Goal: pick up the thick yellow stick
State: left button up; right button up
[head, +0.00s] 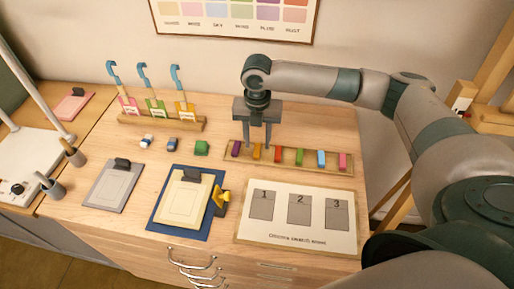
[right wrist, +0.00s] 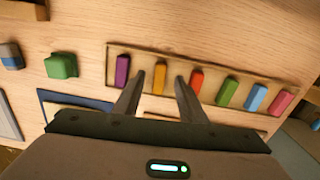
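A shallow wooden tray (head: 333,172) holds a row of coloured sticks; it also shows in the right wrist view (right wrist: 232,113). The yellow-orange stick (head: 257,152) is second from the left, between a purple stick (head: 236,149) and a red stick (head: 278,153). My right gripper (head: 258,147) is open and points down at the tray. In the right wrist view its fingertips (right wrist: 159,80) lie on either side of the yellow-orange stick (right wrist: 159,77), with nothing held. I cannot tell the exact height of the tips above it. My left gripper is not in view.
Green (head: 300,156), blue (head: 321,159) and pink (head: 343,161) sticks fill the tray's right part. A green block (head: 201,148) lies to its left. A numbered card (head: 279,239) lies in front, and a clipboard on a blue mat (head: 161,226) lies front left.

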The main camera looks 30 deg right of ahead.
jog(key=shift+f, duration=1)
grip_shut()
